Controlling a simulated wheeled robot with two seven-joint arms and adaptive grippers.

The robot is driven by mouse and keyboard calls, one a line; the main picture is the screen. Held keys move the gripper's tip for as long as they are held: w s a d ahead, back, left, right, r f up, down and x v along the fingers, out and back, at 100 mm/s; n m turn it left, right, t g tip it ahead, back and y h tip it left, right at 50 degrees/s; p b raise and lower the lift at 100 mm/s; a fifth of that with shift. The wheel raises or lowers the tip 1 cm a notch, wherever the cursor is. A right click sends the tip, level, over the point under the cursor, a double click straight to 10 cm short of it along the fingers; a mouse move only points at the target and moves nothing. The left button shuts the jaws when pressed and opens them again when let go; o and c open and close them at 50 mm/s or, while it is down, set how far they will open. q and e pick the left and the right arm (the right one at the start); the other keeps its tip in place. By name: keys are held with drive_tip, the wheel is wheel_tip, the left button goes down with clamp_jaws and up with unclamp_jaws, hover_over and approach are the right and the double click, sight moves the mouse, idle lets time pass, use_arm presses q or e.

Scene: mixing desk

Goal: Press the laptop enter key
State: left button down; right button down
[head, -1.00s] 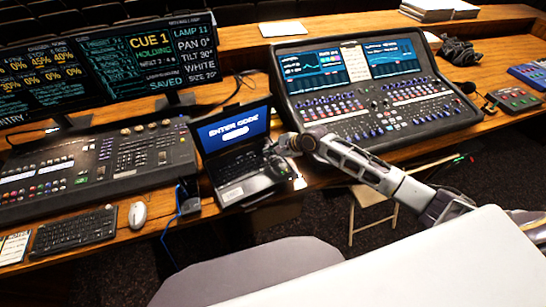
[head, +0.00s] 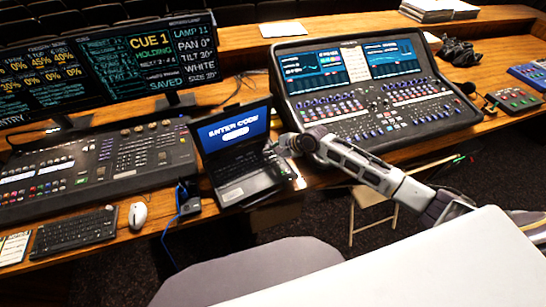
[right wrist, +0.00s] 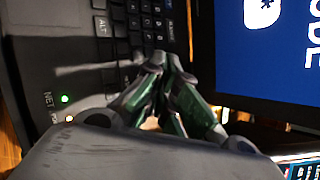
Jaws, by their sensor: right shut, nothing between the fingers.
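The open laptop (head: 232,140) stands on the desk between two consoles, its blue screen (head: 234,129) reading "ENTER CODE". My right gripper (head: 278,160) is at the right side of its keyboard, fingers pointing at the keys. In the right wrist view the shut, empty fingertips (right wrist: 165,72) are over the edge of the dark keyboard (right wrist: 142,28), close to the screen's hinge side. The fingers hide the keys under them, so the enter key cannot be made out, nor whether the tips touch. My left gripper is not in view.
A large mixing console (head: 370,95) stands right of the laptop, and a lighting console (head: 95,165) left of it. A white mouse (head: 138,215) and a black keyboard (head: 75,232) lie at the front left. A blue cable (head: 168,235) hangs by the laptop's left side.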

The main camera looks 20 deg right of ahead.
sight(272, 158)
drive_tip(key=shift+f+p, duration=0.3)
drive_tip(key=shift+p, duration=0.05)
drive_tip(key=shift+f, duration=0.45)
idle(1.4)
drive_tip(key=shift+r+p, duration=0.1)
drive_tip(key=shift+p, duration=0.2)
drive_tip(key=shift+r+p, duration=0.7)
drive_tip(key=shift+p, duration=0.35)
drive_tip(key=shift+r+p, duration=1)
drive_tip(key=shift+r, duration=1.45)
